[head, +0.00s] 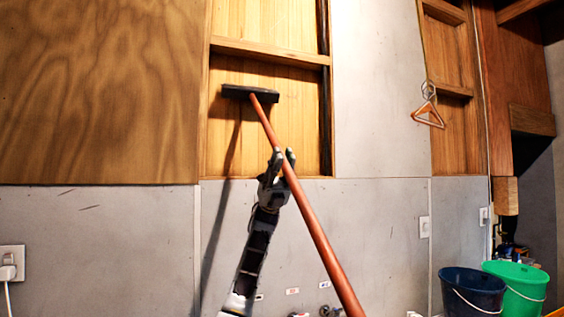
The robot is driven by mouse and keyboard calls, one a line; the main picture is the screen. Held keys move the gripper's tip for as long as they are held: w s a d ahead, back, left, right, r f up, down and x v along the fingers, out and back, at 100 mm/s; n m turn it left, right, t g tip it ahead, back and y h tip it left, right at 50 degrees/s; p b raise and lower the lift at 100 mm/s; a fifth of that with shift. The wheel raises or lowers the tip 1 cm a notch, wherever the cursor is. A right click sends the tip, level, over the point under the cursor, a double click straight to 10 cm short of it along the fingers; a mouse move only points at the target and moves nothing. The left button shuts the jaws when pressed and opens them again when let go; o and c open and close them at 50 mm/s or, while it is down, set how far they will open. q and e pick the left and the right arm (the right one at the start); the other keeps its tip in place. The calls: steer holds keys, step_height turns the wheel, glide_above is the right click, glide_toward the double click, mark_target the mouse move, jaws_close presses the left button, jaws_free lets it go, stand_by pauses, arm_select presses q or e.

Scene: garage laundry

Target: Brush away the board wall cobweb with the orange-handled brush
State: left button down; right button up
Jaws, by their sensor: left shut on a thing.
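The orange-handled brush (309,217) runs from the lower middle up to the left, its dark head (250,94) at the top. The head is in front of the wooden board wall (285,135), just below a horizontal batten; I cannot tell whether it touches the boards. My left gripper (283,160) is shut on the upper part of the orange handle. My right gripper is out of view.
Grey panels (385,110) surround the board section, with a plywood sheet (100,90) to the left. An orange hanger (428,112) hangs at the right. A dark blue bucket (471,292) and a green bucket (522,283) stand at the lower right.

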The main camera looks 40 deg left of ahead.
arm_select(q)
steer(key=shift+w+d+r+g, duration=0.1)
steer(key=shift+w+d+g, duration=0.2)
steer(key=shift+w, duration=0.25)
steer(key=shift+s, duration=0.1)
steer(key=shift+s+a+b, duration=0.4)
steer(key=shift+s, duration=0.25)
steer(key=shift+s+a+b, duration=0.35)
steer(key=shift+s+b, duration=0.05)
steer(key=shift+s, duration=0.25)
steer(key=shift+w, duration=0.2)
steer(key=shift+w+d+p, duration=0.35)
steer(key=shift+w+p, duration=0.05)
steer(key=shift+w, duration=0.25)
steer(key=shift+w+d+p, duration=0.35)
steer(key=shift+w, duration=0.25)
steer(key=shift+s+a, duration=0.1)
steer(key=shift+s, duration=0.1)
